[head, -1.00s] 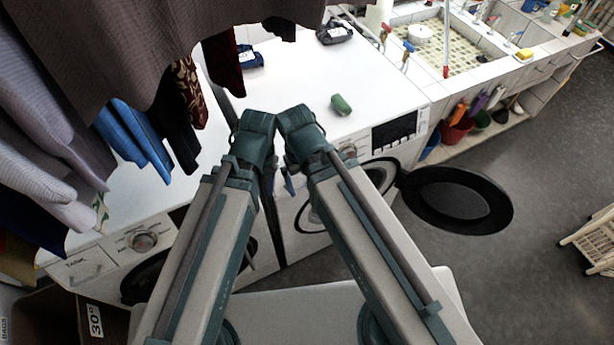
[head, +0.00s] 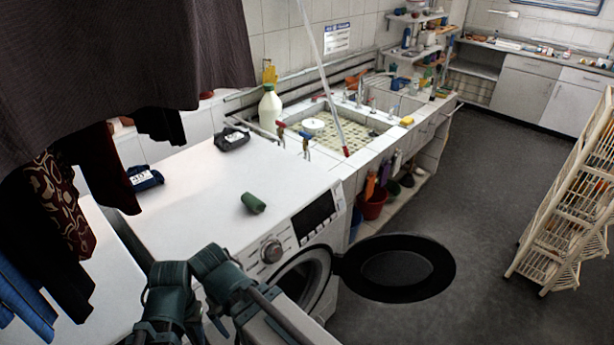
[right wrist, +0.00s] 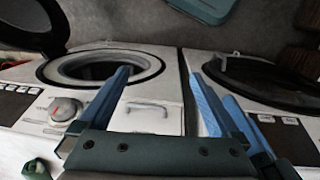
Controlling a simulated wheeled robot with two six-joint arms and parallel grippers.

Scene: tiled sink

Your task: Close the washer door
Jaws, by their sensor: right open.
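The washer (head: 205,195) is white, with a dial and a dark display on its front. Its round dark door (head: 398,268) stands wide open, swung out to the right over the floor. The open drum mouth (head: 305,280) shows beside the hinge. In the right wrist view, the door (right wrist: 30,22) is at the upper left and the drum opening (right wrist: 108,68) is uncovered. My right gripper (right wrist: 160,72) is open and empty in front of the machine fronts, apart from the door.
A second machine with a shut dark door (right wrist: 265,82) stands beside the washer. A green item (head: 253,203) lies on the washer top. Hanging clothes (head: 120,60) crowd the left. A sink (head: 330,125) is behind, and a cream rack (head: 570,200) stands right. Floor beyond the door is clear.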

